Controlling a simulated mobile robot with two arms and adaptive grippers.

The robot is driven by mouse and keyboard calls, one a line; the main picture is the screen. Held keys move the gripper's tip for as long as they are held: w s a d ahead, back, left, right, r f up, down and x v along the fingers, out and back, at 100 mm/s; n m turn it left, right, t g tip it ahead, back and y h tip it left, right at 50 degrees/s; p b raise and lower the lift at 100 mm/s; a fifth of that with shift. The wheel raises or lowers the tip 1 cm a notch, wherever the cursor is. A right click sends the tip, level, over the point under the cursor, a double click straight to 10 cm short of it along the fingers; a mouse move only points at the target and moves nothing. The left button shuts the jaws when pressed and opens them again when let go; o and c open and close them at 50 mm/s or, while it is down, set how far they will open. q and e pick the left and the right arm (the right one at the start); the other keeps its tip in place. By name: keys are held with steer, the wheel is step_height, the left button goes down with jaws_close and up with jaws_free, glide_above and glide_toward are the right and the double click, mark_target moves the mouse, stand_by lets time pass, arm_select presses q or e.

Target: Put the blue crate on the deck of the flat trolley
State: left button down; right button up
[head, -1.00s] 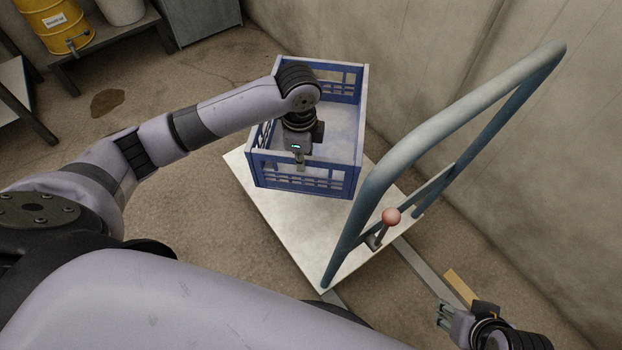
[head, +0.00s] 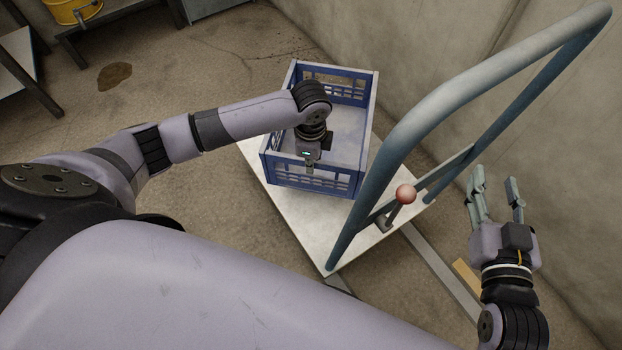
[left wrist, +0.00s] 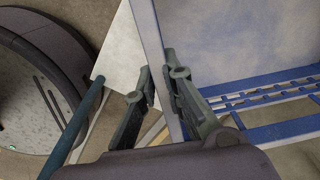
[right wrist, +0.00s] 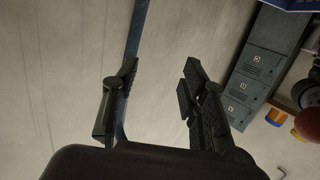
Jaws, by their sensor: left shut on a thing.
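The blue crate (head: 368,110) has slatted sides and a pale floor. It overlaps the far part of the flat trolley's white deck (head: 312,222) in the head view; I cannot tell whether its bottom touches the deck. My left gripper (head: 309,168) is shut on the crate's near wall, from above. In the left wrist view the crate's rim (left wrist: 152,40) runs between the fingers (left wrist: 160,92). My right gripper (head: 497,192) is open and empty, to the right of the trolley's blue-grey handle (head: 440,105). In the right wrist view a blue bar (right wrist: 136,30) passes behind one finger.
A lever with a red knob (head: 405,194) stands at the foot of the handle. The concrete wall (head: 430,40) is close behind and right. A yellow drum (head: 75,10) is on a stand at the back left.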

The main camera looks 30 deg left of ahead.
mark_target(312, 177)
arm_select(q)
step_height(312, 177, down, 8)
steer(key=b, duration=0.3)
steer(key=shift+w+r, duration=0.1)
steer(key=shift+r, duration=0.05)
arm_select(e)
steer(key=s+a+r+t+y, duration=0.1)
steer(key=s+r+t+y, duration=0.2)
steer(key=r+t, duration=0.6)
step_height(312, 177, up, 5)
steer(key=shift+s+f, duration=0.1)
steer(key=shift+s, duration=0.05)
arm_select(q)
steer(key=c, duration=2.1)
jaws_free()
steer(key=shift+f, duration=0.2)
steer(key=o, duration=0.4)
steer(key=shift+r, duration=0.1)
